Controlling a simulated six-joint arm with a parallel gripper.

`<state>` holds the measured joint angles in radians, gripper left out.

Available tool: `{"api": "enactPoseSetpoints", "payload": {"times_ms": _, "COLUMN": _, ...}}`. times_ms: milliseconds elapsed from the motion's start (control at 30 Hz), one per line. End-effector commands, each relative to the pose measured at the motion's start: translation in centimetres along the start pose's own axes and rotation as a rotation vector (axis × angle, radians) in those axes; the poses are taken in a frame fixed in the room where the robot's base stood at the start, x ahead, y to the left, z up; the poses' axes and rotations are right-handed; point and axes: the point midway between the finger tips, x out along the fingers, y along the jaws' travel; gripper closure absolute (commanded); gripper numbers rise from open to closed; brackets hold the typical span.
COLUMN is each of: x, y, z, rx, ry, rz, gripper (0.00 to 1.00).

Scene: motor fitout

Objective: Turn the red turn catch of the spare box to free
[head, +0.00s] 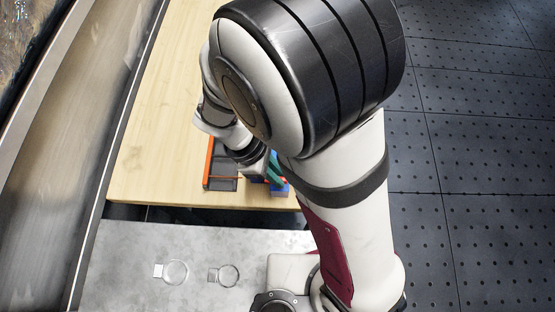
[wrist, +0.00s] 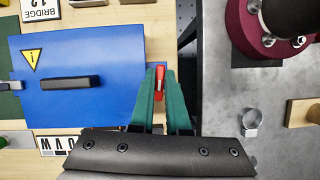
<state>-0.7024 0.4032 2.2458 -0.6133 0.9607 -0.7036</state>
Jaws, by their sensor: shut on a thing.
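The spare box, taken as the blue box (wrist: 110,62), fills the left of the wrist view, with a black bar handle (wrist: 70,83) and a yellow warning triangle (wrist: 31,59). The red turn catch (wrist: 160,78) is at the box's right edge, its long side along the picture's vertical. My gripper (wrist: 161,92) has green fingers on both sides of the catch and is shut on it. The fingers hide part of the catch. In the head view my arm hides most of the box; a small blue part (head: 281,189) shows beside the green fingers (head: 274,168).
A dark tray with an orange edge (head: 208,162) lies left of my gripper on the wooden table (head: 150,150). A grey metal surface (wrist: 240,90) lies right of the box, with a clear ring (wrist: 251,118) and a dark red round flange (wrist: 262,30). Letter plates lie around the box.

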Motion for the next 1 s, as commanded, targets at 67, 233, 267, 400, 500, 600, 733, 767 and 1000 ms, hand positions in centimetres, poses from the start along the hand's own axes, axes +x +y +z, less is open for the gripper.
{"api": "enactPoseSetpoints", "payload": {"times_ms": 67, "x": -0.05, "y": -0.02, "z": -0.01, "rx": -0.035, "ry": 0.001, "rz": 0.016, "gripper": 1.0}}
{"api": "enactPoseSetpoints", "payload": {"times_ms": 233, "x": -0.06, "y": -0.04, "z": -0.03, "rx": -0.094, "ry": 0.002, "rz": 0.041, "gripper": 1.0}}
{"api": "enactPoseSetpoints", "payload": {"times_ms": 267, "x": -0.06, "y": -0.05, "z": -0.03, "rx": -0.102, "ry": 0.002, "rz": 0.044, "gripper": 1.0}}
{"api": "enactPoseSetpoints", "payload": {"times_ms": 400, "x": -0.04, "y": -0.07, "z": -0.01, "rx": -0.125, "ry": 0.001, "rz": 0.054, "gripper": 1.0}}
{"api": "enactPoseSetpoints", "payload": {"times_ms": 500, "x": -0.04, "y": -0.07, "z": -0.01, "rx": -0.134, "ry": 0.001, "rz": 0.057, "gripper": 1.0}}
{"api": "enactPoseSetpoints", "payload": {"times_ms": 600, "x": -0.03, "y": -0.07, "z": -0.02, "rx": -0.137, "ry": 0.001, "rz": 0.058, "gripper": 1.0}}
{"api": "enactPoseSetpoints", "payload": {"times_ms": 733, "x": -0.03, "y": -0.07, "z": -0.02, "rx": -0.137, "ry": 0.001, "rz": 0.058, "gripper": 1.0}}
{"api": "enactPoseSetpoints", "payload": {"times_ms": 767, "x": -0.03, "y": -0.07, "z": -0.02, "rx": -0.137, "ry": 0.001, "rz": 0.058, "gripper": 1.0}}
{"api": "enactPoseSetpoints", "payload": {"times_ms": 1000, "x": -0.02, "y": -0.07, "z": -0.01, "rx": -0.137, "ry": 0.001, "rz": 0.058, "gripper": 0.67}}
